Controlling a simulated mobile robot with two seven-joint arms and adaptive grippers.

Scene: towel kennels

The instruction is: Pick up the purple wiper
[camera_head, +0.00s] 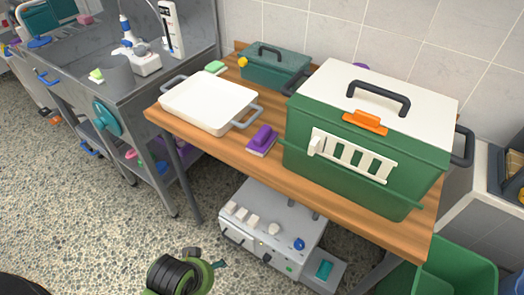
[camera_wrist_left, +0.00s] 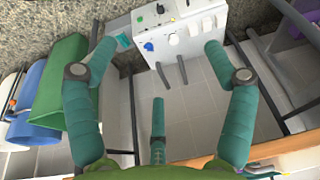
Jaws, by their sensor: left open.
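The purple wiper (camera_head: 263,139) lies on the wooden table near its front edge, between the white tray and the large green box. It has a purple grip on a pale base. My left gripper shows in the left wrist view (camera_wrist_left: 166,44), with its teal fingers spread wide and nothing between them. In the head view, a black and green part of my left arm (camera_head: 180,274) shows at the bottom, below the table and well apart from the wiper. I cannot tell whether a purple patch at the wrist view's top right is the wiper. My right gripper is not in view.
The white tray (camera_head: 210,102) stands left of the wiper, and the green box (camera_head: 360,170) with a white lid stands close on its right. A teal box (camera_head: 275,70) is behind. A white appliance (camera_head: 270,232) sits below the table. A sink unit (camera_head: 150,85) stands left.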

